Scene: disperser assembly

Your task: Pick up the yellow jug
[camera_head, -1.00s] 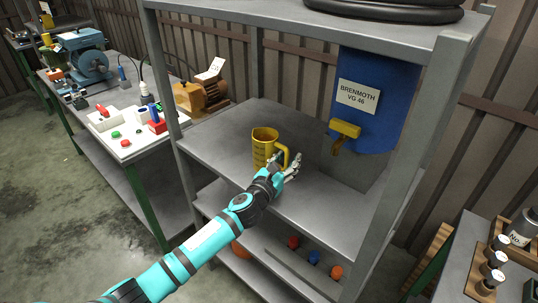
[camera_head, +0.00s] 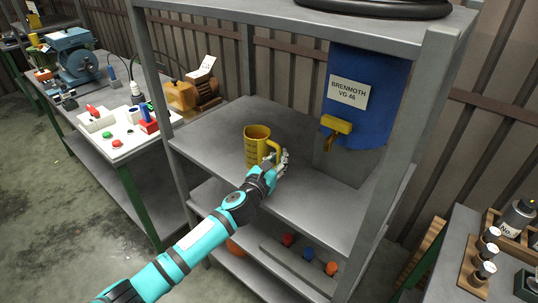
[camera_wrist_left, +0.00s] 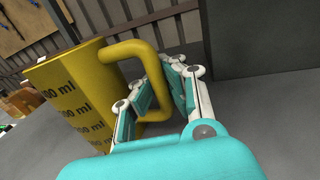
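The yellow jug (camera_head: 256,148) stands upright on the middle shelf, its handle on the right side. In the left wrist view the jug (camera_wrist_left: 70,95) shows black ml marks, and its handle reaches in between my fingers. My left gripper (camera_head: 281,160) is at the handle. In the left wrist view the left gripper (camera_wrist_left: 160,80) has its fingers apart on either side of the handle, with a gap still showing. Whether a finger touches the handle I cannot tell. My right gripper is not in view.
A blue tank (camera_head: 365,95) with a yellow tap (camera_head: 336,125) hangs at the right, above the shelf (camera_head: 205,140). Shelf posts stand left and right. A workbench with a white tray (camera_head: 120,138) is at the left.

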